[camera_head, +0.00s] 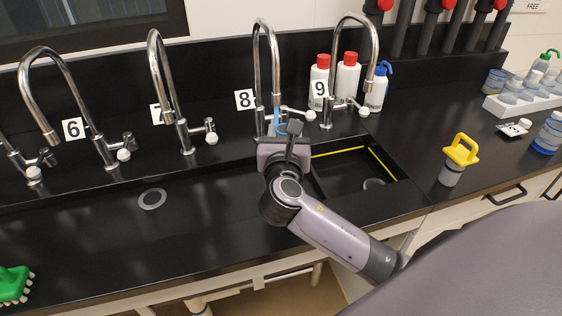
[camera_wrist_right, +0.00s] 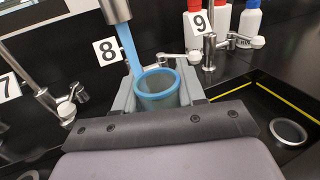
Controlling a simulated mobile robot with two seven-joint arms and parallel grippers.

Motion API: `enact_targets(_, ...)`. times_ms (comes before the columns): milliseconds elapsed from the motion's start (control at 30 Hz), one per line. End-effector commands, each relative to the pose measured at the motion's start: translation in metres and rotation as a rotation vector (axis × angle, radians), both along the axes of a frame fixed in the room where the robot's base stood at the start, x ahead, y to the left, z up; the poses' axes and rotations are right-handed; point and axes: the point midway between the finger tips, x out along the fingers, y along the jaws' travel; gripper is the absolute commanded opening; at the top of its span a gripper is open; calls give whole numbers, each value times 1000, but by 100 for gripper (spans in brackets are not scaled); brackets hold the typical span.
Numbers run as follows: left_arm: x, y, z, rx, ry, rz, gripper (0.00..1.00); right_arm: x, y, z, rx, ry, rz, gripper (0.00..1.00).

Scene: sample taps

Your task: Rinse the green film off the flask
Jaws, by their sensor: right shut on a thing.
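My right gripper (camera_head: 284,132) is at the sink under tap 8 (camera_head: 262,60). In the right wrist view its fingers (camera_wrist_right: 158,95) are shut on an open-topped flask (camera_wrist_right: 158,97) with a blue rim and a dull grey-green see-through wall. The flask is roughly upright. A blue water stream (camera_wrist_right: 128,45) runs from the tap 8 spout (camera_wrist_right: 115,8) to the flask's left rim; I cannot tell whether it falls inside or just behind. In the head view the stream (camera_head: 279,118) shows faintly and my gripper hides most of the flask. My left gripper is out of view.
Tap 9 (camera_head: 357,20) and several other taps line the back. Capped bottles (camera_head: 347,78) stand behind tap 9. A basin with a yellow-edged rim (camera_head: 338,153) lies right of my gripper. A yellow-handled tool (camera_head: 460,150) stands at right; a green brush (camera_head: 14,284) lies at left.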

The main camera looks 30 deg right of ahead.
Motion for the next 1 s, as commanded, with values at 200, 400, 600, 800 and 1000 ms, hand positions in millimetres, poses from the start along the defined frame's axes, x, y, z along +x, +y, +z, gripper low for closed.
enact_targets(200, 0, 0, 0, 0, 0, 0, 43, 0, -2, 0, -1, -1, 1, 0)
enact_targets(400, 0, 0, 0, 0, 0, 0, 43, 0, 1, 0, 1, -1, 1, 0)
enact_targets(600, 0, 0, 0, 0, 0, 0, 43, -2, 8, 0, 1, -1, 2, 0)
enact_targets(800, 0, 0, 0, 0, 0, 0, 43, -2, 10, 0, -1, -1, 1, 0)
enact_targets(1000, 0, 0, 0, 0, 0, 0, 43, -8, 9, 0, 0, 0, 1, 0)
